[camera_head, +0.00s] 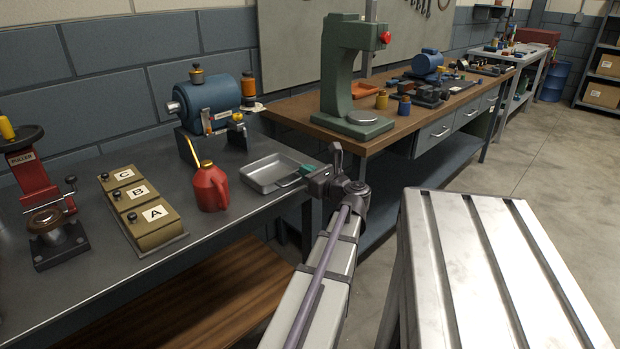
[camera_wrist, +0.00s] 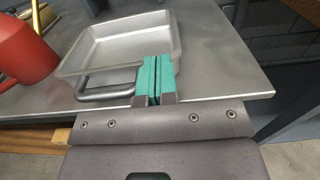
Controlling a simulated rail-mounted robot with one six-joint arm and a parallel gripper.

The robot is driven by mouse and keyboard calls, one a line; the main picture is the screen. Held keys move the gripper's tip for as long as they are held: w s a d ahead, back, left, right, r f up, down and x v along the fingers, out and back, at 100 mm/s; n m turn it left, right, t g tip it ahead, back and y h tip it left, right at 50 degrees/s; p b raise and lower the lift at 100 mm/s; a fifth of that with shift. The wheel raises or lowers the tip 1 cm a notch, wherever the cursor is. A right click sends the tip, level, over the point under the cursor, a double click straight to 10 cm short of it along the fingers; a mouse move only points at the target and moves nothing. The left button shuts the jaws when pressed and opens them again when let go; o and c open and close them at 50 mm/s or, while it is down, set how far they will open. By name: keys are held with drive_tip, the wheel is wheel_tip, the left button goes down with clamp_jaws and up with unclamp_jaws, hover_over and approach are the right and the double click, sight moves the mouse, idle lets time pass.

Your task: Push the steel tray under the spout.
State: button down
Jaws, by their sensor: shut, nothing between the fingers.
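The steel tray (camera_head: 258,183) is shallow and rectangular. It sits on the grey bench near its right end, in front of the blue machine (camera_head: 210,100). In the wrist view the tray (camera_wrist: 100,68) shows its near wall and a dark loop handle (camera_wrist: 103,95). My gripper (camera_head: 304,170) is shut and empty, its teal fingertips (camera_wrist: 153,62) at the tray's near wall, just right of the handle; I cannot tell if they touch. A small brass fitting (camera_head: 206,122) shows low on the machine's front; I cannot make out clearly whether it is the spout.
A red can (camera_head: 209,188) with a yellow nozzle stands just left of the tray, also in the wrist view (camera_wrist: 22,48). Boxes A, B, C (camera_head: 140,208) and a red puller (camera_head: 42,185) are farther left. A wooden bench (camera_head: 290,107) with a green press (camera_head: 345,75) stands right.

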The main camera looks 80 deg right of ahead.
sight(276, 175)
drive_tip(key=shift+d, duration=0.1)
drive_tip(key=shift+x, duration=1.65)
